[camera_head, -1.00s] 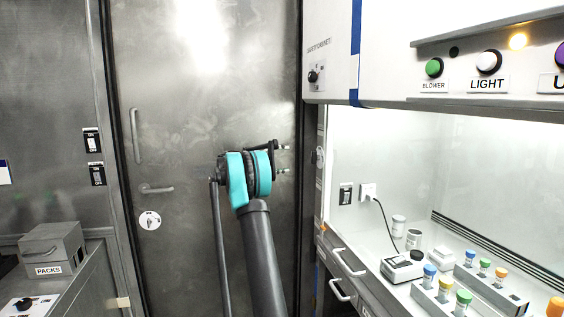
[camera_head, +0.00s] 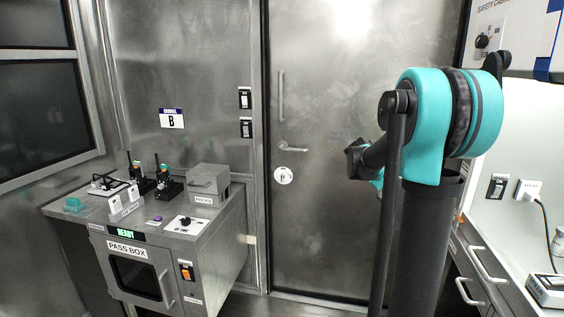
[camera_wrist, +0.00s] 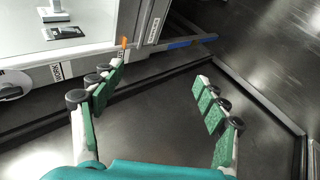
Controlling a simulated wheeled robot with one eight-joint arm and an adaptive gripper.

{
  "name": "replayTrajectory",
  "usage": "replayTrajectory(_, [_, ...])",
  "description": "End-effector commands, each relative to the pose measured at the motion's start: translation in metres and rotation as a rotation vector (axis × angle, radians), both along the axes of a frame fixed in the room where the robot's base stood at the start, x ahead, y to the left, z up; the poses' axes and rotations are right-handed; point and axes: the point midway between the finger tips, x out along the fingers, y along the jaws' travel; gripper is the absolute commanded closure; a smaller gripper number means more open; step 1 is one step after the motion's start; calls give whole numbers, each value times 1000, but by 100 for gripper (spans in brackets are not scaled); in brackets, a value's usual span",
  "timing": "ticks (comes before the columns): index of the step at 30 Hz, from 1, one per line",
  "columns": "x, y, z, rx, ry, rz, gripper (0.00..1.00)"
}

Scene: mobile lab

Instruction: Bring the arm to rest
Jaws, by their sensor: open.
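My gripper (camera_wrist: 155,105) shows in the wrist view with its green-padded fingers spread wide apart and nothing between them. Below it lies bare dark floor. In the head view my arm stands upright in the right half, with a teal elbow joint at the top and a dark link reaching back and left behind it. My gripper is not clearly visible in the head view; the arm hides that area.
A pass box (camera_head: 140,278) with radios and small items on top stands at the left. A closed metal door (camera_head: 325,110) is behind the arm. The safety cabinet's bench (camera_head: 515,290) with drawers is close on the right. Floor shows near the door.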

Motion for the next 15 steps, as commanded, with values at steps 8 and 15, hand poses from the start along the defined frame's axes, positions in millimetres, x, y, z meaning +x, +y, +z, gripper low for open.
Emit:
replayTrajectory(8, [-110,98,-83,334,-101,91,26])
replayTrajectory(15, [-202,177,-146,608,-188,143,26])
